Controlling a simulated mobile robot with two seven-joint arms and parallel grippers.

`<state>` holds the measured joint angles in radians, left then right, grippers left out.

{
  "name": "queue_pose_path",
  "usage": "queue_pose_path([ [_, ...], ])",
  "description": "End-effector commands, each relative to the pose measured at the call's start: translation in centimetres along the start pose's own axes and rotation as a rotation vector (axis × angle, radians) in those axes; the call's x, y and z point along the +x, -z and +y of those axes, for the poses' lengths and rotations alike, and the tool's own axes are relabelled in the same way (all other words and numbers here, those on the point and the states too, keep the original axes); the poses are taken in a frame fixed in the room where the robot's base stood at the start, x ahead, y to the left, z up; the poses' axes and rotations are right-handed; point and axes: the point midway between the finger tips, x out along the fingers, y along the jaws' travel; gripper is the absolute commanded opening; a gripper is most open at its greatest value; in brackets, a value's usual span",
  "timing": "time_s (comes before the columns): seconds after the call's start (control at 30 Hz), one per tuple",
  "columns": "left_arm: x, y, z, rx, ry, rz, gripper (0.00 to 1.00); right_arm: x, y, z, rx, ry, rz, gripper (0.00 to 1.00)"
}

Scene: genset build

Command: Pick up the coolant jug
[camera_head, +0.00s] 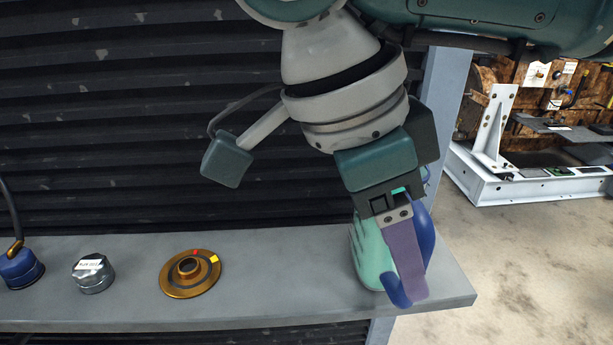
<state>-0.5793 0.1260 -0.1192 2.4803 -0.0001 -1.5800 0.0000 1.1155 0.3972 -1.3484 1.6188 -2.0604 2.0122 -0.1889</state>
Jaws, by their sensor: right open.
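The coolant jug (369,252) looks like the mint-green container near the right end of the grey shelf. It is largely hidden behind my right gripper (405,285). The gripper points down right in front of it, with a purple finger facing the camera. A curved blue part (427,240) shows beside and below that finger; I cannot tell whether it belongs to the jug. The right gripper is open. I cannot tell whether it touches the jug. My left gripper is not in view.
The grey shelf (270,270) also holds a brass flanged disc (190,273), a silver labelled cap (93,273) and a blue fitting with a cable (20,266). A dark ribbed wall (120,130) stands behind. A white frame (495,130) stands on the floor at right.

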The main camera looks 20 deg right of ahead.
Motion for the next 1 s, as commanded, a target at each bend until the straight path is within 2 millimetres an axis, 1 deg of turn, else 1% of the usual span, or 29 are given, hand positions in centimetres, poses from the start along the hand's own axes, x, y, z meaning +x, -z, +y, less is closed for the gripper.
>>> queue_pose_path([
  [0.13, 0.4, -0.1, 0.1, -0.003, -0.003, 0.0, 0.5, 1.6, 0.0, 0.0, 0.001, -0.003, -0.001, 0.6],
  [0.3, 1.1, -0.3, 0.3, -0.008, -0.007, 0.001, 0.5, 4.4, 0.2, -0.2, 0.001, -0.005, -0.002, 0.6],
  [0.4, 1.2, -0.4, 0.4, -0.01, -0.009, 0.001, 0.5, 5.4, 0.2, -0.2, 0.0, -0.003, -0.001, 0.6],
  [0.5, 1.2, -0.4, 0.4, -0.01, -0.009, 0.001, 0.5, 5.7, 0.2, -0.3, 0.0, -0.001, -0.002, 0.6],
  [0.67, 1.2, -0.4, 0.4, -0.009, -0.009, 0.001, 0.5, 5.6, 0.2, -0.3, -0.001, 0.0, -0.003, 0.6],
  [0.77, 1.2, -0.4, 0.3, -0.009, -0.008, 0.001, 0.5, 5.6, 0.2, -0.3, -0.001, 0.0, -0.003, 0.51],
  [1.0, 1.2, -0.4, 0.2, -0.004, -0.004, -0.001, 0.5, 5.6, 0.2, -0.3, -0.001, -0.001, -0.003, 0.24],
])
